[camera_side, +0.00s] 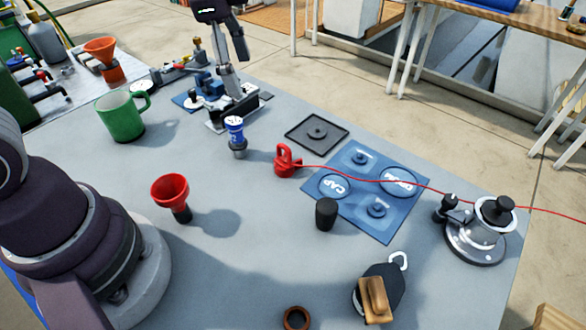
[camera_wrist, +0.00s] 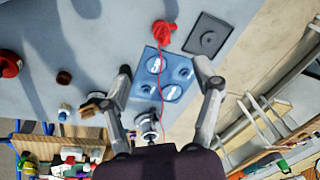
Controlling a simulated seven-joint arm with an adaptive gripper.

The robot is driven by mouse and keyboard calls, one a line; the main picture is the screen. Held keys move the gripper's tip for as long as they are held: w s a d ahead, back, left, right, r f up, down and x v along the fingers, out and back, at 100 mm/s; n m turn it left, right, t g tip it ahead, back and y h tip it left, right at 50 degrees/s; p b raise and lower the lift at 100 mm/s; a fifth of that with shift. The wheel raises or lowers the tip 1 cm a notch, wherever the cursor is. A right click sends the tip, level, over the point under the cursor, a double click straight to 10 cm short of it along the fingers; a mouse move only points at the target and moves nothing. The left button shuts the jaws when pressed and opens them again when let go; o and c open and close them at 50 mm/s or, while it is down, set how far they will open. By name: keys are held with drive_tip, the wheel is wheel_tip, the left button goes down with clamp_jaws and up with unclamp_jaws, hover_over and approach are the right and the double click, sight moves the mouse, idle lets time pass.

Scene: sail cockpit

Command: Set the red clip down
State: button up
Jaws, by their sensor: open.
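The red clip (camera_side: 287,162) lies on the grey table, just left of the blue mat (camera_side: 350,218). A thin red line runs from it across the mat and off to the right. In the wrist view the clip (camera_wrist: 164,32) is beyond the fingertips, above the mat (camera_wrist: 148,92). My gripper (camera_wrist: 164,73) is open, its fingers wide apart with nothing held. In the side view it appears to be the grey-and-black part at the top (camera_side: 236,66), above the table and apart from the clip.
A dark square tray (camera_side: 318,132), a black cylinder (camera_side: 326,214) and a red funnel (camera_side: 171,193) stand around the clip. A blue-topped fitting (camera_side: 236,135) and green mug (camera_side: 121,117) are further left. A winch (camera_side: 480,236) stands right of the mat.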

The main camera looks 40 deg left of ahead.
drive_tip(key=s+a+r+n+t, duration=0.1)
drive_tip(key=s+a+n+t, duration=0.1)
drive_tip(key=s+n, duration=0.7)
drive_tip(key=shift+s+a+n+t, duration=0.3)
drive_tip(key=shift+n+t, duration=0.3)
drive_tip(key=shift+n, duration=0.2)
